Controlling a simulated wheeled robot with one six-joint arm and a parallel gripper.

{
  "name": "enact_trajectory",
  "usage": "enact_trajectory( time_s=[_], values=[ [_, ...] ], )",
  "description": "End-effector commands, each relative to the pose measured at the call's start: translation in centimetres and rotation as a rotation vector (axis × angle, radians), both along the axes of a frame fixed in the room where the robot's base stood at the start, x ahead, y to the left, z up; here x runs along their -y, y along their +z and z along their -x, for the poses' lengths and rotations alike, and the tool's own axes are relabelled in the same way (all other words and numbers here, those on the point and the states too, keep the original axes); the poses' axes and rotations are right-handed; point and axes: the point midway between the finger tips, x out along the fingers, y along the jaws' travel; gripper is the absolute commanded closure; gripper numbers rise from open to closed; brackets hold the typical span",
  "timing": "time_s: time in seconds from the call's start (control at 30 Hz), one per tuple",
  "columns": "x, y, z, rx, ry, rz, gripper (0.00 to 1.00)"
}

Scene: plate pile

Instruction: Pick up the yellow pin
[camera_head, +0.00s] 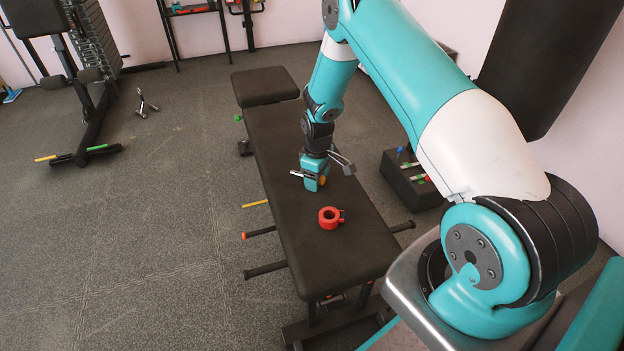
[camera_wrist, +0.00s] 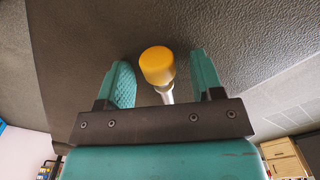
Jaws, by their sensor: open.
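The yellow pin has a rounded yellow head (camera_wrist: 157,65) and a pale metal shaft (camera_wrist: 167,94). In the wrist view the head is between the two teal fingers of my gripper (camera_wrist: 160,68), with a visible gap on each side. The lower shaft is hidden behind the dark gripper bar. In the head view my gripper (camera_head: 314,183) points down over the black bench, and a small yellow patch of the pin (camera_head: 323,180) shows at its fingers. The jaws are open.
A red ring clamp (camera_head: 330,224) lies on the black bench (camera_head: 350,260), nearer the camera than my gripper. A dark box (camera_head: 408,185) with small coloured items stands right of the bench. A weight machine (camera_head: 88,100) stands at the back left. The left floor is mostly clear.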

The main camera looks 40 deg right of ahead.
Motion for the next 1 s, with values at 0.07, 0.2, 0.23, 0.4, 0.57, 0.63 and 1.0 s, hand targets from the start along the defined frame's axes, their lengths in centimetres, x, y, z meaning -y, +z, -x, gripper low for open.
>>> enact_trajectory(
  time_s=[0.07,0.2,0.23,0.4,0.57,0.63,1.0],
  values=[
    [0.0,0.0,0.0,0.0,0.0,0.0,0.49],
    [0.0,0.0,0.0,0.0,0.0,0.0,0.81],
    [0.0,0.0,0.0,0.0,0.0,0.0,0.88],
    [0.0,0.1,0.0,0.0,0.0,0.0,0.99],
    [0.0,0.2,0.0,0.0,0.0,0.0,0.99],
    [0.0,0.6,0.0,0.001,0.0,0.0,0.99],
    [0.0,7.6,-0.1,0.005,0.0,0.001,0.99]
  ],
)
